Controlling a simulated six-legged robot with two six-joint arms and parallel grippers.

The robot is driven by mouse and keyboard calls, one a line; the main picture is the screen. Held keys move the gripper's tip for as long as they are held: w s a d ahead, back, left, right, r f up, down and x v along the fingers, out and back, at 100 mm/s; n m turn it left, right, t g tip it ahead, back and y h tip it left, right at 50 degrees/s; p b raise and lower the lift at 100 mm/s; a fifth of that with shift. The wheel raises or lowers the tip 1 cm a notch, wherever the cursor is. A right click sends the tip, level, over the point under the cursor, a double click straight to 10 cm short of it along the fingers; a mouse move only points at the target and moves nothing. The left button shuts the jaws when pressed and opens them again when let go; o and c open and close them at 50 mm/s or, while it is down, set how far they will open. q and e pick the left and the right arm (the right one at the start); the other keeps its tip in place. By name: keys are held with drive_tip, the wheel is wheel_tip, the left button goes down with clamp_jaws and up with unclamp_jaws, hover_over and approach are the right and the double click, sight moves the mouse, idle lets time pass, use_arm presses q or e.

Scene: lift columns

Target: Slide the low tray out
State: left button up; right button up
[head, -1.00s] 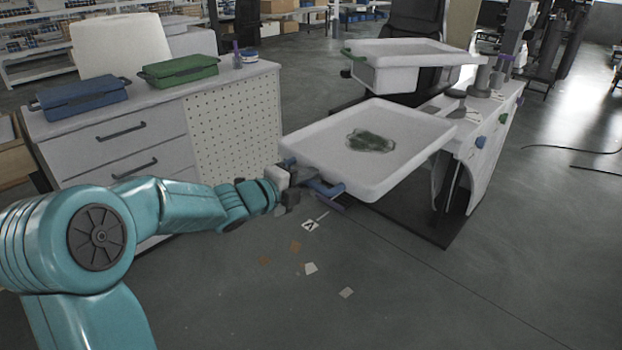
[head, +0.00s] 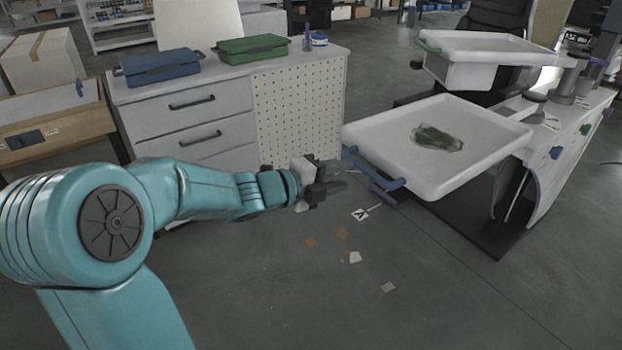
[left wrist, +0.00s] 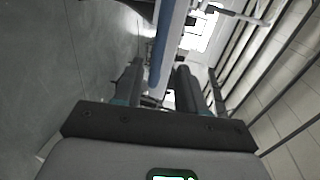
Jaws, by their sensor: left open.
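A dark green, flat item (head: 437,137) lies in the lower of these two. In the left wrist view, a blue bar (left wrist: 161,45) shows beyond and between the open fingers (left wrist: 158,85). My right gripper is not in view.
A white drawer cabinet (head: 200,125) with blue (head: 160,67) and green (head: 252,48) cases stands behind my left arm. A white console (head: 565,150) with coloured knobs stands at the right. Paper scraps (head: 355,257) lie on the otherwise open floor.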

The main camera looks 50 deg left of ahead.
use_arm(q)
drive_tip(key=v, duration=0.7)
drive_tip(key=shift+s, duration=0.35)
drive_tip(key=shift+a+r, duration=0.1)
